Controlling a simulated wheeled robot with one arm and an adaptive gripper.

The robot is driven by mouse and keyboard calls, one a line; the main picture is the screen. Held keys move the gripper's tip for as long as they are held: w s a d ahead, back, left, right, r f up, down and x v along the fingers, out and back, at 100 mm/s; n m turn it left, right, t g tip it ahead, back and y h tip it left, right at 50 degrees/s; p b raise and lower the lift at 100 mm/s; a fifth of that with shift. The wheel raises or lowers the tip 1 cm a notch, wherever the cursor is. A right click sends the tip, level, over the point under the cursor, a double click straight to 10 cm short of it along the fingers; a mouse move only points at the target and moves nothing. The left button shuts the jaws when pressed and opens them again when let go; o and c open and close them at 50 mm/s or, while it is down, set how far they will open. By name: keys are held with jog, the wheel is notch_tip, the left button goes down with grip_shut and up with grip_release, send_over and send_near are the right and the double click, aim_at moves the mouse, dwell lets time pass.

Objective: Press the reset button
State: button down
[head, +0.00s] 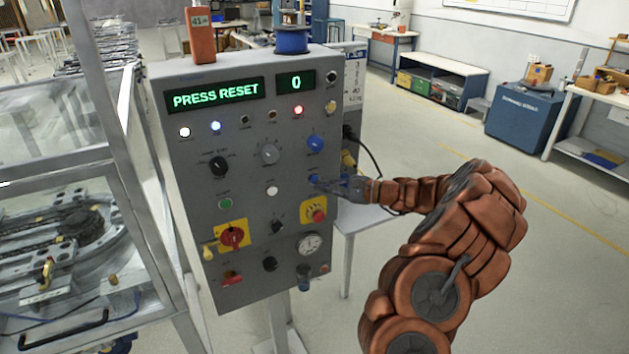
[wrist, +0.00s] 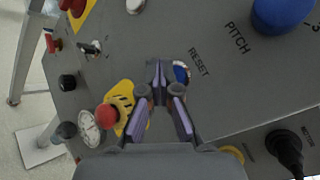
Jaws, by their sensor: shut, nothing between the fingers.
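The reset button is a small blue button (head: 313,178) on the grey control panel (head: 245,150), right of its middle. In the wrist view the blue button (wrist: 181,73) shows beside the "RESET" label, partly hidden by my fingers. My gripper (head: 322,184) reaches in from the right, its fingertips close to the button. In the wrist view my gripper (wrist: 158,68) is shut and empty, its tips just left of the button. I cannot tell whether they touch the panel. The green display (head: 216,94) reads "PRESS RESET" and the smaller display (head: 296,82) reads "0".
A red emergency knob on a yellow plate (head: 314,211) sits just below the button. A blue pitch knob (head: 316,143) is above it. A black plug and cable (head: 353,135) stick out at the panel's right side. A metal-framed cabinet (head: 75,180) stands at left.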

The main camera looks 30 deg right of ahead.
jog(key=shift+w, duration=0.2)
jog(key=shift+w, duration=0.25)
jog(key=shift+w, duration=0.4)
dwell(0.7)
jog(key=shift+s, duration=0.1)
dwell(0.3)
jog(key=shift+s+b, duration=0.55)
jog(key=shift+s, duration=0.2)
jog(key=shift+s+a+b, duration=0.15)
jog(key=shift+s+b, duration=0.2)
jog(key=shift+s, duration=0.9)
jog(key=shift+s+a+b, duration=0.1)
jog(key=shift+s+b, duration=0.25)
jog(key=shift+s, duration=0.9)
